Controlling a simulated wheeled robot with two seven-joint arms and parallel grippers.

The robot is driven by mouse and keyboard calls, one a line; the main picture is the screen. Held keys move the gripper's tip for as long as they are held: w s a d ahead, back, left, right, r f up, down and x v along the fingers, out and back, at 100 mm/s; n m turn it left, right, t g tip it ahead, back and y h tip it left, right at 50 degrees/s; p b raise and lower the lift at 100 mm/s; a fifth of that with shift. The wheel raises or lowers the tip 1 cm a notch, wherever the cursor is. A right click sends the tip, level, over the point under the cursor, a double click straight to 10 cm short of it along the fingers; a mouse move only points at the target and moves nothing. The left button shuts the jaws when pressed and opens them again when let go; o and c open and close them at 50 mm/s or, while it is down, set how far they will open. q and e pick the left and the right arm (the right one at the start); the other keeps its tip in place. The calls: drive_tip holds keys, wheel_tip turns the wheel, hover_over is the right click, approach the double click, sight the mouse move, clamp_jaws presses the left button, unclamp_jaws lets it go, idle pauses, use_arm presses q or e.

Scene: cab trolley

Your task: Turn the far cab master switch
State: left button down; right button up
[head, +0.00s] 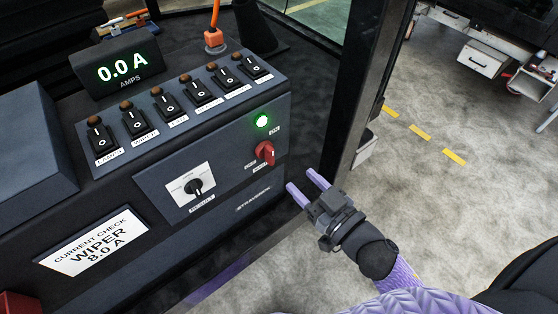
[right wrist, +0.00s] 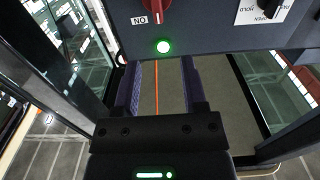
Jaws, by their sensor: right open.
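The red rotary switch (head: 265,153) sits on the front face of the dark console, below a lit green lamp (head: 261,121). Small labels surround it; one in the right wrist view reads ON, upside down. The red switch also shows at the top of the right wrist view (right wrist: 154,14), with the green lamp (right wrist: 163,46) lit. My right gripper (head: 300,179) is open and empty, below and right of the switch, apart from it. Its two fingers show spread in the right wrist view (right wrist: 162,65). My left gripper is not in view.
A black selector knob (head: 194,186) on a white plate is left of the red switch. Several toggle switches (head: 169,107) line the sloping panel. The display (head: 123,66) reads 0.0 A. A card (head: 93,242) reads WIPER 8.0 A. A dark cab post (head: 362,85) stands right of the console.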

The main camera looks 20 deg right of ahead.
sight(273, 152)
drive_tip(key=x, duration=1)
drive_tip(key=shift+d, duration=0.1)
drive_tip(key=shift+c, duration=0.2)
drive_tip(key=shift+f, duration=0.1)
clamp_jaws()
